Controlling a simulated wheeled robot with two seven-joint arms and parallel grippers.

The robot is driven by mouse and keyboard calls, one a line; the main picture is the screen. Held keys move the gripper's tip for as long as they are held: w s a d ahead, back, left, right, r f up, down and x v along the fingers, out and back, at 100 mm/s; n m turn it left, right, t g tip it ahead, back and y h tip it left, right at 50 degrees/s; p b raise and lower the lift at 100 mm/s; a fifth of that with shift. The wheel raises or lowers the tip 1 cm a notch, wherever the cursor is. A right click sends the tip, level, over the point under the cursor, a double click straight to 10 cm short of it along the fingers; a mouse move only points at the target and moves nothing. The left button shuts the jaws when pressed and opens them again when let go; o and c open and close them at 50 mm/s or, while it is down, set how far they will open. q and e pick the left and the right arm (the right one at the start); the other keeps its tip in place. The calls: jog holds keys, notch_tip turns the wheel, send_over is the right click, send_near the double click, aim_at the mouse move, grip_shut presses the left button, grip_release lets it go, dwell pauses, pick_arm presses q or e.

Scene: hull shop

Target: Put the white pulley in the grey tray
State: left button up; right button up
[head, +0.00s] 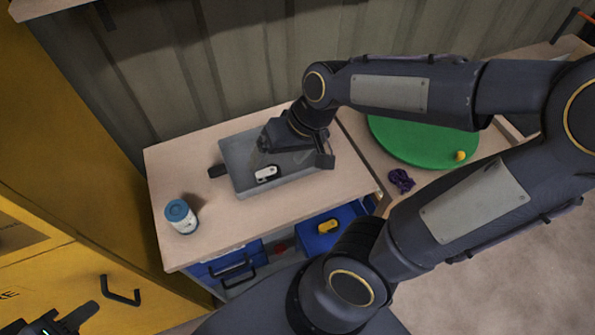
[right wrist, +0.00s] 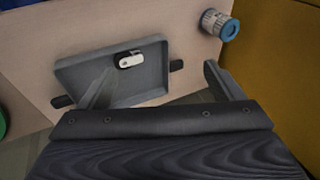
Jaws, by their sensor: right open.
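The white pulley (head: 265,174), a small white piece with a dark part, lies inside the grey tray (head: 236,153), near one long wall. In the right wrist view the pulley (right wrist: 131,61) shows on the floor of the tray (right wrist: 90,70), apart from my fingers. My right gripper (right wrist: 158,84) is open and empty above the tray, its fingers spread on either side. In the head view my right arm's wrist hides part of the tray. My left gripper (head: 62,322) is at the bottom left corner, away from the table, partly cut off.
A white jar with a blue lid (head: 180,216) stands at the table's left front. A green round disc (head: 425,138) and a purple item (head: 401,180) lie on the surface to the right. Blue drawers (head: 228,265) sit below. A yellow cabinet (head: 60,190) stands at left.

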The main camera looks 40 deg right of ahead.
jog(key=s+a+r+n+t, duration=0.1)
jog(key=s+r+t, duration=0.1)
jog(key=s, duration=0.6)
jog(key=shift+s+a+r+t, duration=0.2)
jog(key=shift+r+t, duration=0.1)
jog(key=shift+r, duration=0.55)
